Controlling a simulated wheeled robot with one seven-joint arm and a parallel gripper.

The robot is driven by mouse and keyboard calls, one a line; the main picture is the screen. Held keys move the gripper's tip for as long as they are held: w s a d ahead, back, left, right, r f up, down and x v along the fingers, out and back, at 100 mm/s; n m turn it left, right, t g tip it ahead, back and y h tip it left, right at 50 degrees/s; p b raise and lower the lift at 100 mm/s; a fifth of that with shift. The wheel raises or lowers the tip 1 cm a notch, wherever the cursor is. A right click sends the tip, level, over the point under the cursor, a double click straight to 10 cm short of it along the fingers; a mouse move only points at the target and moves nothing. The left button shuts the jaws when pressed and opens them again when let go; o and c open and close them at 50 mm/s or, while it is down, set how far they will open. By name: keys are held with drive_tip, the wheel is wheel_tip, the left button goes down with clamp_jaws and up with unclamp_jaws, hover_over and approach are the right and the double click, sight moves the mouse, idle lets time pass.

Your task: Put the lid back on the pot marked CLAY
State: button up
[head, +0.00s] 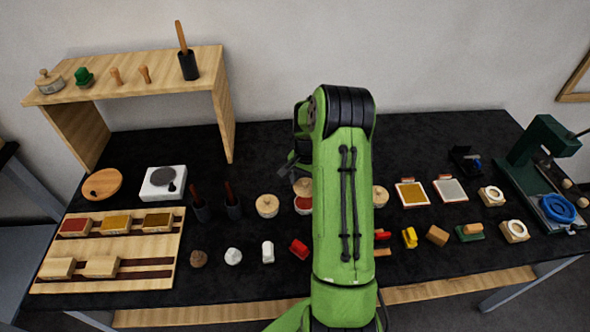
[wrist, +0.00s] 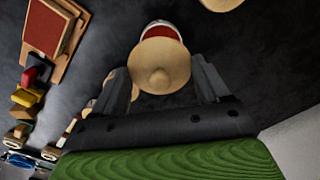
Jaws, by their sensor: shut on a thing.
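My gripper (wrist: 162,76) is shut on a round pale wooden lid with a knob (wrist: 160,58), which lies between its two fingers. The lid also shows in the head view (head: 303,186), partly hidden by my arm. A pale pot with a red inside (wrist: 160,28) is open just beyond the lid in the wrist view. In the head view this pot (head: 303,204) shows just below the lid, its right side behind my arm. Lid and pot overlap in both views; I cannot tell whether they touch. No CLAY marking is readable.
A lidded pot (head: 267,205) stands left of the open pot, and another (head: 381,197) right of my arm. Dark holders with handles (head: 233,207) stand further left. Small blocks, including a red one (head: 299,248), lie in front. A wooden shelf (head: 150,86) stands at the back left.

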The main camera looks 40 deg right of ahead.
sight(305, 202)
drive_tip(key=shift+w+d+f+b, duration=0.1)
drive_tip(key=shift+f+b, duration=0.3)
drive_tip(key=shift+f, duration=0.25)
drive_tip(key=shift+f+b, duration=1.9)
drive_tip(key=shift+f, duration=0.85)
drive_tip(key=shift+f+b, duration=0.1)
drive_tip(key=shift+b, duration=0.35)
drive_tip(key=o, duration=1)
